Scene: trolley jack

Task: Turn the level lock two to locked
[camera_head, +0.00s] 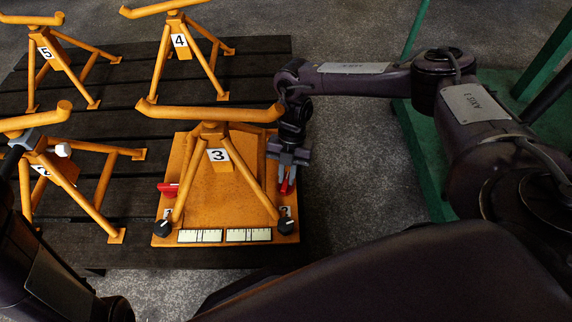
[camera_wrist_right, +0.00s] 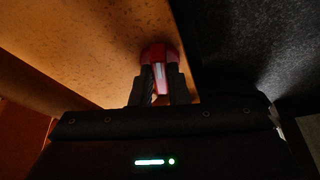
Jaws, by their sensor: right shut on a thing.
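The orange jack stand marked 3 (camera_head: 218,155) stands on an orange base plate (camera_head: 200,143). A red lever (camera_head: 286,187) is at the plate's right edge, above a small tag that seems to read 2. My right gripper (camera_head: 288,174) points down there, shut on this red lever. In the right wrist view the red lever (camera_wrist_right: 160,54) is between the two dark fingertips, against the orange plate. A second red lever (camera_head: 168,189) is at the plate's left edge. My left gripper (camera_head: 24,139) shows in part at the far left; its fingers are not clear.
Two black knobs (camera_head: 163,228) (camera_head: 286,227) and two pale gauges (camera_head: 200,236) (camera_head: 249,235) line the plate's front. Other orange stands, marked 4 (camera_head: 180,41) and 5 (camera_head: 46,53), stand on the dark slatted platform (camera_head: 115,75). A green frame (camera_head: 424,150) is at right.

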